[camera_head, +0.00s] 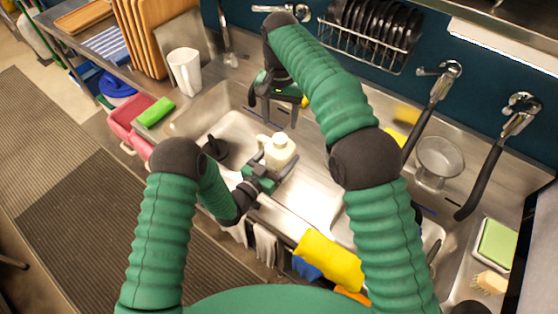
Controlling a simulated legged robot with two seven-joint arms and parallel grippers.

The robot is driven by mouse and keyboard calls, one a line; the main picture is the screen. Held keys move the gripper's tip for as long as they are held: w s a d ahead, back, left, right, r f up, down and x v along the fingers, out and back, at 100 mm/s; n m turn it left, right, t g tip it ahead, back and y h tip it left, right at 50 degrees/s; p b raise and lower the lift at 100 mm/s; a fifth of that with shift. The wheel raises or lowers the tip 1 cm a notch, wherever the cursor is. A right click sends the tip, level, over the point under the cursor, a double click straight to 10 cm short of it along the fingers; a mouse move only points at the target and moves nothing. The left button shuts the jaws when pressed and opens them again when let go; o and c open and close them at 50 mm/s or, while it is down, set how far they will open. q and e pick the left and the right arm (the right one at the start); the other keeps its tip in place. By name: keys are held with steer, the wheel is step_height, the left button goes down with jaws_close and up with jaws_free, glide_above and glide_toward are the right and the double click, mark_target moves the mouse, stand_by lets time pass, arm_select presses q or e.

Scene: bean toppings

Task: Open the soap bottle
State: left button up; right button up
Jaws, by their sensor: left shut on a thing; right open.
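The soap bottle (280,149) is a cream bottle with a round cap, near the middle of the view over the sink area. My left gripper (263,171) is shut on the bottle from its lower side. The fingers hide the bottle's lower part, and I cannot tell if its base touches anything. My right gripper (277,112) is open and empty, above and behind the bottle, apart from its cap. Its fingers point down toward the sink.
A white pitcher (185,72) stands at the back left beside wooden trays (142,35). A dish rack (368,35) holds dark plates behind. A metal pot (438,160) and faucets (444,80) are at right. A yellow cloth (329,260) lies on the front edge.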

mark_target(277, 139)
arm_select(q)
steer(key=shift+a, duration=0.3)
jaws_close()
arm_select(e)
steer(key=shift+a, duration=0.35)
steer(key=shift+f, duration=0.1)
arm_select(q)
steer(key=shift+d, duration=0.1)
arm_select(e)
step_height(277, 139, down, 8)
steer(key=shift+r, duration=0.1)
jaws_close()
arm_select(q)
steer(key=shift+d, duration=0.1)
arm_select(e)
steer(key=n, duration=0.5)
steer(key=shift+s+a+n, duration=0.1)
steer(key=shift+n, duration=0.3)
steer(key=shift+s+r, duration=0.1)
